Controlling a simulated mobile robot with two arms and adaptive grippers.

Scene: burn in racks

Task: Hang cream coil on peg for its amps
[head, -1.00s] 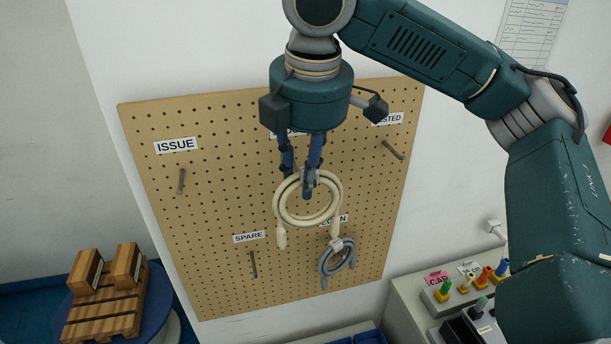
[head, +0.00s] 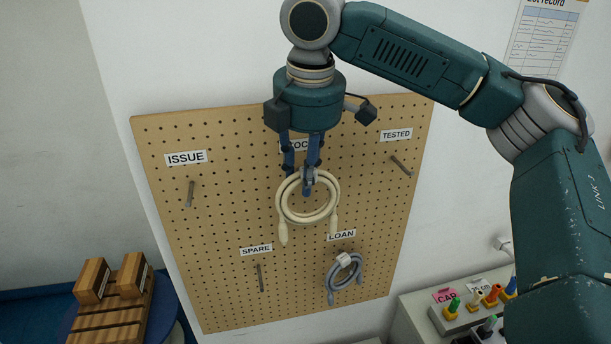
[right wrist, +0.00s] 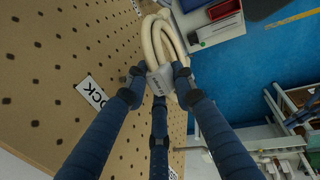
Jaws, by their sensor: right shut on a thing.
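The cream coil (head: 283,211) hangs from my right gripper (head: 307,178), which is shut on it in front of the pegboard (head: 220,215). In the right wrist view the fingers (right wrist: 160,78) close on the grey tag of the coil (right wrist: 163,38). The pegboard carries bare pegs under ISSUE (head: 190,194), TESTED (head: 401,165) and SPARE (head: 260,278). A grey coil (head: 345,277) hangs under the LOAN label (head: 341,235). A label ending in "OCK" (right wrist: 90,97) is partly behind my gripper in the head view; any peg below it is hidden. My left gripper is out of view.
Wooden blocks on a slatted wooden stand (head: 112,312) are at the lower left. A grey cabinet (head: 415,315) with coloured plugs and a pink label stands at the lower right. A paper record (head: 543,40) is on the wall at the upper right.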

